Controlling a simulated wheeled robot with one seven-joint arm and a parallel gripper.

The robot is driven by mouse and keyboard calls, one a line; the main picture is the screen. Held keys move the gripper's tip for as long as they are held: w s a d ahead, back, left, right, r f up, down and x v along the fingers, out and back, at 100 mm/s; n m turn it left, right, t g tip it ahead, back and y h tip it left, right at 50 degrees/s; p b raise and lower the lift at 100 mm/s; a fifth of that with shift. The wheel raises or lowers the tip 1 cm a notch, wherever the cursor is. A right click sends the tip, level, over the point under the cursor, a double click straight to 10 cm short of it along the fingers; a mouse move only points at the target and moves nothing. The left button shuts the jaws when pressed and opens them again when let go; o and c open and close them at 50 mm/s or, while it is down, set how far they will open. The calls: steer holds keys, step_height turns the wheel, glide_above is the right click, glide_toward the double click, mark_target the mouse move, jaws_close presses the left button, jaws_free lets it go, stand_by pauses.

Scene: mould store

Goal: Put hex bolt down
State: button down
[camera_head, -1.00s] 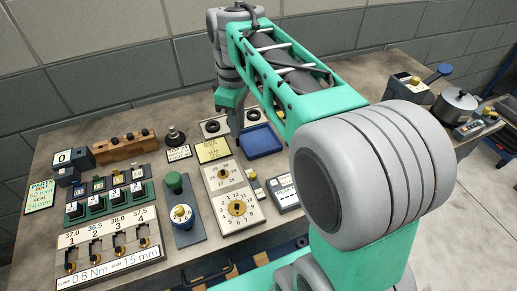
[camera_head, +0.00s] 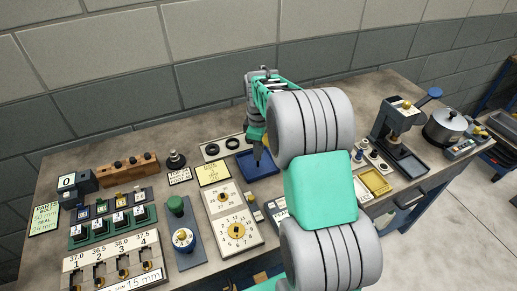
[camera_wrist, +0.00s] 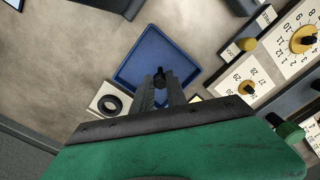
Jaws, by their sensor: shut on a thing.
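My gripper (camera_wrist: 160,92) is shut on a small dark hex bolt (camera_wrist: 159,74), which shows between its fingertips in the wrist view. A blue square tray (camera_wrist: 143,48) lies behind the fingertips there, and the bolt appears over its near part. In the head view my gripper (camera_head: 257,158) points down at the blue tray (camera_head: 268,169) on the bench. The bolt cannot be made out in the head view, and I cannot tell whether it touches the tray.
A pale plate with two black rings (camera_head: 222,147) stands beside the tray. A yellow label (camera_head: 213,173), dial panels (camera_head: 236,231) and a knob block (camera_head: 184,238) stand nearer. A yellow tray (camera_head: 376,181) and a press (camera_head: 398,125) stand to the right.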

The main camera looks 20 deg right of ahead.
steer(key=shift+f, duration=0.25)
steer(key=c, duration=1.3)
jaws_free()
steer(key=shift+r, duration=0.1)
steer(key=shift+c, duration=0.2)
step_height(320, 180, up, 12)
steer(key=b, duration=0.1)
steer(key=shift+r+b, duration=0.15)
steer(key=shift+b, duration=0.2)
